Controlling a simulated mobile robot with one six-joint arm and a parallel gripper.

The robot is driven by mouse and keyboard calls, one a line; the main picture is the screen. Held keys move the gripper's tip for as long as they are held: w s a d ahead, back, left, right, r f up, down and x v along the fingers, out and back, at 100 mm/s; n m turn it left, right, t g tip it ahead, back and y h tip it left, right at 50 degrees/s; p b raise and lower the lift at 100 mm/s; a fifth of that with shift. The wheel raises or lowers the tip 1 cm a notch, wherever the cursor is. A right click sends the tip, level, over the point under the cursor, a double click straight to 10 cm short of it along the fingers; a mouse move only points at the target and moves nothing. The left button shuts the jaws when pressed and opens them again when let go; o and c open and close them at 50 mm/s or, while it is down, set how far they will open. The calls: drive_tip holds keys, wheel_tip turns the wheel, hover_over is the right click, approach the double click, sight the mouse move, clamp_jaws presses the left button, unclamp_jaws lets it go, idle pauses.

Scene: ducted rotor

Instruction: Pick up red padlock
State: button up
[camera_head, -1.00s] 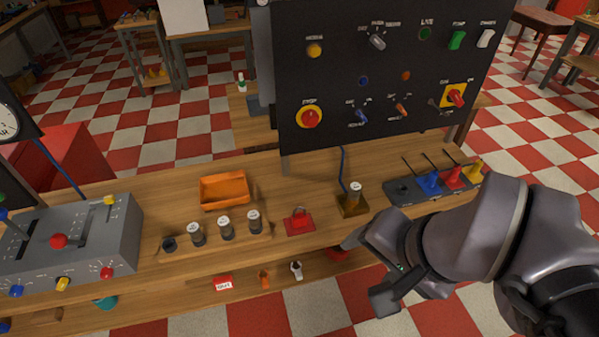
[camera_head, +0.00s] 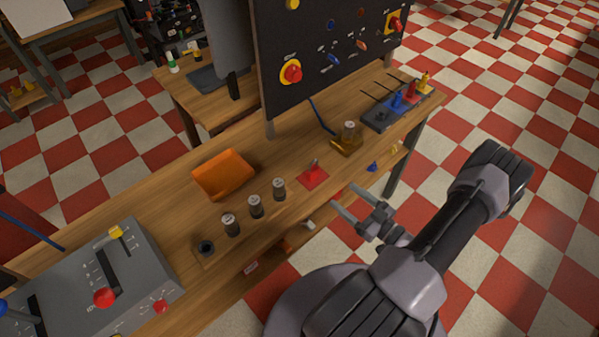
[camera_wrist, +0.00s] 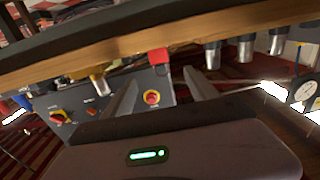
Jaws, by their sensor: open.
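The small red padlock (camera_head: 314,166) stands on a flat red square pad (camera_head: 313,178) near the front edge of the wooden bench. My gripper (camera_head: 343,196) is open and empty, just in front of the bench edge, right of and nearer than the padlock. Its two fingers point toward the padlock and do not touch it. In the wrist view, which looks upside down, a red shape (camera_wrist: 158,56) shows just beyond and between my fingertips (camera_wrist: 160,80). I cannot tell padlock from pad there.
An orange tray (camera_head: 223,175) and several dark cylinders (camera_head: 255,206) stand left of the padlock. A brass base with a cylinder (camera_head: 347,138) stands to its right. A black control panel (camera_head: 320,55) rises behind. A grey lever box (camera_head: 90,280) is at lower left. A lower shelf holds small items.

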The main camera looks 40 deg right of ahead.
sight(316, 172)
drive_tip(key=w+b, duration=0.1)
drive_tip(key=w, duration=0.3)
drive_tip(key=w+b, duration=0.1)
drive_tip(key=w, duration=0.4)
drive_tip(key=w+a+b, duration=0.1)
drive_tip(key=w, duration=0.3)
drive_tip(key=shift+w+a+b, duration=0.1)
drive_tip(key=shift+w+b, duration=0.2)
drive_tip(key=shift+w, duration=0.1)
drive_tip(key=shift+r, duration=0.1)
clamp_jaws()
